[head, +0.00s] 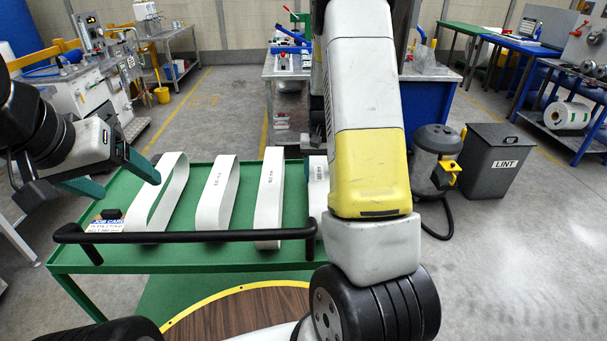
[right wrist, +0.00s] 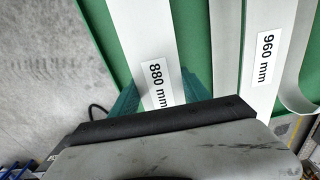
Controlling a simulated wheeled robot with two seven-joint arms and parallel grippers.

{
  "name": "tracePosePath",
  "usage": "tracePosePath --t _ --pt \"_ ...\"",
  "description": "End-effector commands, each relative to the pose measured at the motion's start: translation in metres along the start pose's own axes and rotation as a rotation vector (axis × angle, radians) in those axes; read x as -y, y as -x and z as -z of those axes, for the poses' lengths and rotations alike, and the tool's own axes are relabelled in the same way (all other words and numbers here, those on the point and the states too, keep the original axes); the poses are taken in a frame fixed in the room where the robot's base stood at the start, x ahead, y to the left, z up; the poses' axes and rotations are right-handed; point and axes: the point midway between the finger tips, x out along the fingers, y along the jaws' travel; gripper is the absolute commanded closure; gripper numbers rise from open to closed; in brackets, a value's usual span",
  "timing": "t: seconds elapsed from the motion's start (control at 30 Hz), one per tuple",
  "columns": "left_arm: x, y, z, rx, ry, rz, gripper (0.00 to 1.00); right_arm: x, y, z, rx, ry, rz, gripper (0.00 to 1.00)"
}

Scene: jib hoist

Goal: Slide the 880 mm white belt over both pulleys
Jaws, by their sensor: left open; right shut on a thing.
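The 880 mm white belt (right wrist: 155,60) shows in the right wrist view, with its label near the gripper. My right gripper (right wrist: 160,92) is shut on this belt, one teal finger on each side. My left gripper (head: 130,187) is open and empty above the left end of the green cart (head: 180,260), beside the leftmost white belt (head: 172,185). I cannot make out the two pulleys in either view.
A 960 mm belt (right wrist: 266,55) lies beside the held belt. Other white belts (head: 269,190) stand along the cart. A black rail (head: 190,237) runs along its near edge, by a job card (head: 104,226). A vacuum (head: 437,160) and LINT bin (head: 497,160) stand to the right.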

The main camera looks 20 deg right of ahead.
Motion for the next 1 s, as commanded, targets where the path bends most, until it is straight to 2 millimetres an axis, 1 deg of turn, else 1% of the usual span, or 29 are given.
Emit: tracePosePath --t 0.03,0.73,0.83,1.0 --pt "0.000 0.000 0.000 0.000 0.000 0.000 0.24 0.000 0.005 0.001 -0.002 0.000 0.001 0.86" --pt "0.000 0.000 0.000 0.000 0.000 0.000 0.24 0.000 0.061 0.000 -0.001 0.000 0.001 0.86" --pt "0.000 0.000 0.000 0.000 0.000 0.000 0.24 0.000 0.067 0.000 -0.002 0.000 0.001 0.86" --pt "0.000 0.000 0.000 0.000 0.000 0.000 0.24 0.000 0.071 0.000 0.000 0.000 0.000 0.86"
